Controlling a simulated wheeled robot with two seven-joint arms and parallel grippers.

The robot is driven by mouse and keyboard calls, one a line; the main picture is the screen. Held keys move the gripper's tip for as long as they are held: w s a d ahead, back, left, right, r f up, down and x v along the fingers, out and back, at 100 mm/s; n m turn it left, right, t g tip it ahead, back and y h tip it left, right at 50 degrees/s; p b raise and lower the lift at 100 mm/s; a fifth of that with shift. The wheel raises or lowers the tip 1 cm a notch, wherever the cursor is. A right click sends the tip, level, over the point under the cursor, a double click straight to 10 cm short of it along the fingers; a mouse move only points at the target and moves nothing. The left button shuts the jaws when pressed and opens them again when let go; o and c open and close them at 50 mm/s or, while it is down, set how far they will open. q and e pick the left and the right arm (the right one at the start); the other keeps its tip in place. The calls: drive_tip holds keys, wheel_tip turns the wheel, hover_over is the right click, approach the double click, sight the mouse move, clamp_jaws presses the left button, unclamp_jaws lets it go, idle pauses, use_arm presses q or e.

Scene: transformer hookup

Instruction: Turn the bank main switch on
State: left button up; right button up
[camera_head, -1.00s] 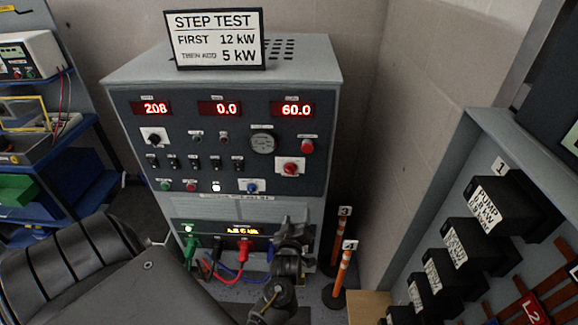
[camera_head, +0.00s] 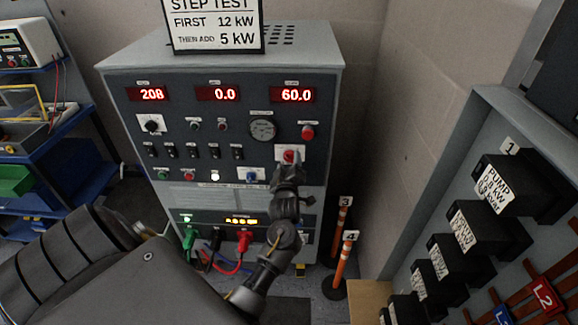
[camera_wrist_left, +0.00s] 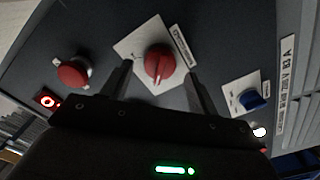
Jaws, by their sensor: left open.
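The load bank (camera_head: 110,100) is a grey cabinet with a dark front panel. Its red rotary switch on a white plate (camera_head: 289,156) is at the panel's right side; the red knob (camera_wrist_left: 159,63) also shows in the left wrist view, its label too small to read surely. My left gripper (camera_head: 288,170) is just in front of and below this knob. In the left wrist view the left gripper (camera_wrist_left: 158,82) is open, with one finger on each side of the knob. Contact cannot be told. My right gripper is not in view.
A red push button (camera_head: 307,132) sits above the switch and a blue knob (camera_head: 251,176) to its lower left. Green, black and red plugs (camera_head: 244,240) are below. Orange posts (camera_head: 342,262) stand to the right. A sign (camera_head: 216,25) stands on top.

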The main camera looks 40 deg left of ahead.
use_arm(q)
drive_tip(key=shift+x, duration=0.85)
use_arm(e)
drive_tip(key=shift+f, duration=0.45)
use_arm(q)
drive_tip(key=shift+c, duration=0.3)
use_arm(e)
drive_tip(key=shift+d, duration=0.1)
use_arm(q)
drive_tip(key=c, duration=0.9)
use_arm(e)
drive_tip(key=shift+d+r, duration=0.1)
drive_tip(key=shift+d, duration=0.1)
